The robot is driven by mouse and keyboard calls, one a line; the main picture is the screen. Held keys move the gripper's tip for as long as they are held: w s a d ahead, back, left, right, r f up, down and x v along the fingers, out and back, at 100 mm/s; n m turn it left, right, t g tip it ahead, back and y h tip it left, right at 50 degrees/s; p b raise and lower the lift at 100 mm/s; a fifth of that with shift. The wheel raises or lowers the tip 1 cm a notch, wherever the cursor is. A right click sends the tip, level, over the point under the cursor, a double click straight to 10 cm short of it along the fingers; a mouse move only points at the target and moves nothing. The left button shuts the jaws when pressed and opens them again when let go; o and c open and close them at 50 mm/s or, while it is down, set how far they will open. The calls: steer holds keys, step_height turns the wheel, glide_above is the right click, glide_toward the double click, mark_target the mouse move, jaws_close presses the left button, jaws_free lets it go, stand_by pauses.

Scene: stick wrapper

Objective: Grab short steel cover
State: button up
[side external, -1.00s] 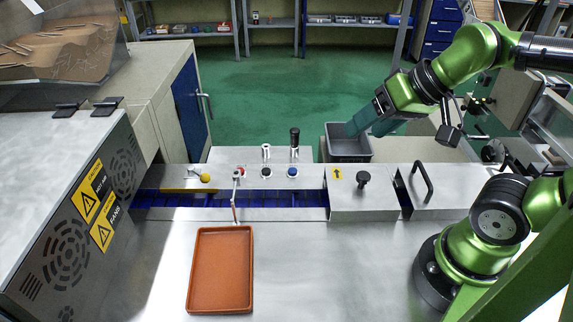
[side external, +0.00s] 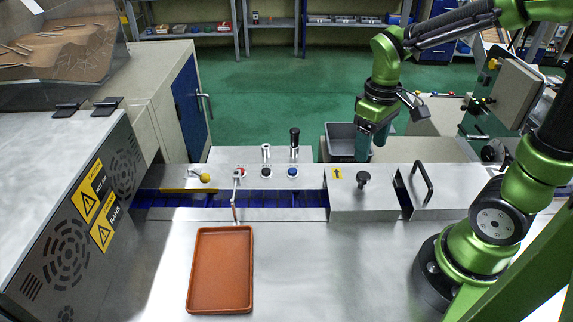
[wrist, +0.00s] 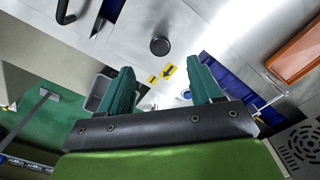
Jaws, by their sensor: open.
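The short steel cover (side external: 350,203) lies over the right part of the blue conveyor channel. It has a black round knob (side external: 363,178) and a yellow arrow sticker (side external: 337,174) on top. In the wrist view the cover (wrist: 185,28) shows its knob (wrist: 159,46) beyond the fingertips. My gripper (side external: 363,155) points down behind the cover, apart from the knob. Its two green fingers (wrist: 161,80) are spread, with nothing seen between them. The gap between the fingertips and the cover's surface is hard to judge.
A second steel cover with a black bar handle (side external: 422,181) lies to the right. A grey bin (side external: 340,143) stands behind the machine. An orange tray (side external: 221,270) lies on the front table. Buttons and a black-topped post (side external: 294,140) stand left of the cover.

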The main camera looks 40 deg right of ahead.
mark_target(364, 175)
step_height(364, 175, down, 10)
steer(key=shift+w+f, duration=0.1)
jaws_close()
stand_by(0.6)
